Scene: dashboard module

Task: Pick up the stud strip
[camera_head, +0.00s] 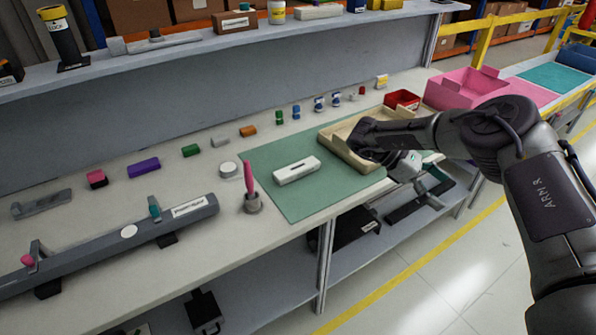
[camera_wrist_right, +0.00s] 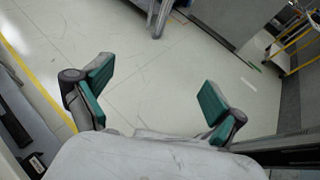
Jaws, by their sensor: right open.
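A white strip-like block (camera_head: 297,170) with a dark slot in its top lies on the green mat (camera_head: 305,205) on the workbench. It is the likeliest stud strip, but its label is too small to read. My right gripper (camera_head: 424,172) is at the bench's front edge, right of the block and well apart from it, partly hidden by its own wrist. In the right wrist view my right gripper (camera_wrist_right: 157,95) has its teal-padded fingers wide apart, with only floor between them. My left gripper is not in view.
A pink bin (camera_head: 468,88) and red bin (camera_head: 402,98) are behind. A grey cup with a pink-handled tool (camera_head: 252,203) stands left of the mat. A long grey fixture (camera_head: 110,246) lies farther left.

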